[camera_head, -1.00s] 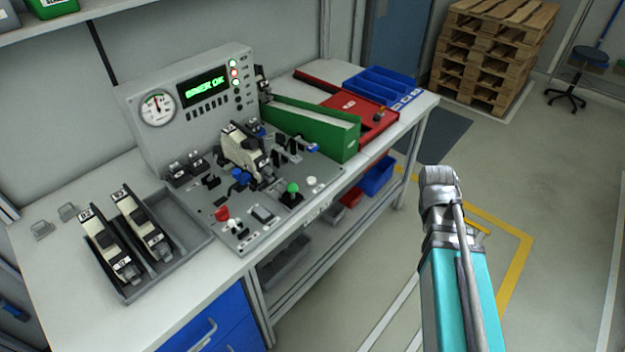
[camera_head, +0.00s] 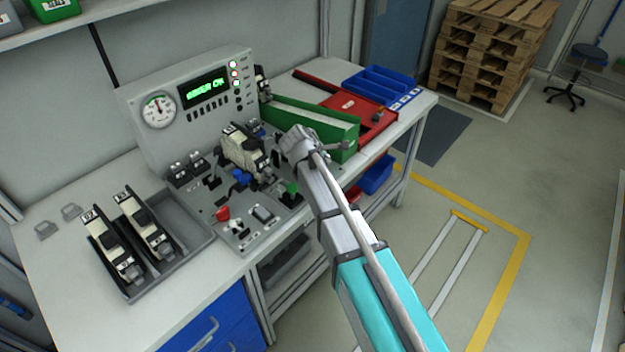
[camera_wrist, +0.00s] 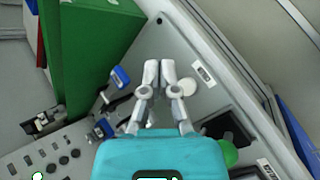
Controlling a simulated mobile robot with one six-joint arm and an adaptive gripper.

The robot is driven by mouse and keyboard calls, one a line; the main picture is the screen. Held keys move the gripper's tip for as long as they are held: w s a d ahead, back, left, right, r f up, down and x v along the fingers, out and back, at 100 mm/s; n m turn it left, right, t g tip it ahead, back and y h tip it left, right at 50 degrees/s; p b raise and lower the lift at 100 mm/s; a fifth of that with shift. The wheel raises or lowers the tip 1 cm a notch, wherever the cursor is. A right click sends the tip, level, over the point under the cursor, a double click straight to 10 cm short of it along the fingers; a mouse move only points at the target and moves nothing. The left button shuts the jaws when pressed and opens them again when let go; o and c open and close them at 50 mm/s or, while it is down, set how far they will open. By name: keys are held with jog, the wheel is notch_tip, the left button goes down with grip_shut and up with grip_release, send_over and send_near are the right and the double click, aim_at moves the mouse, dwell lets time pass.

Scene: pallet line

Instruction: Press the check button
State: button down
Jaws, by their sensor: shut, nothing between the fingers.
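My gripper (camera_wrist: 160,72) is shut and empty, its two fingertips close together above the grey control panel (camera_head: 200,200). A round white button (camera_wrist: 188,87) sits just right of the fingertips in the wrist view, with a small white label beside it. Whether the fingers touch the panel cannot be told. In the head view my arm hides this white button. A green knob (camera_head: 292,188) shows beside my arm and also in the wrist view (camera_wrist: 229,153). I cannot read any label that says which button is the check button.
A green bin (camera_head: 325,125) stands close behind my gripper. A cream device (camera_head: 240,150) sits on the panel to its left, with a red button (camera_head: 222,213) nearer the front. A grey tray (camera_head: 190,225) holds two similar devices.

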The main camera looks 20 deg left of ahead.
jog(key=a, duration=0.1)
jog(key=a+n, duration=0.1)
jog(key=a, duration=0.1)
jog(key=a+r+n+t, duration=0.1)
jog(key=a, duration=0.1)
jog(key=shift+s, duration=0.15)
jog(key=shift+f, duration=0.1)
notch_tip(320, 180, down, 8)
jog(key=b, duration=0.8)
jog(key=shift+f+b, duration=0.25)
jog(key=shift+b, duration=0.1)
jog(key=shift+f+b, duration=0.35)
dwell(1.3)
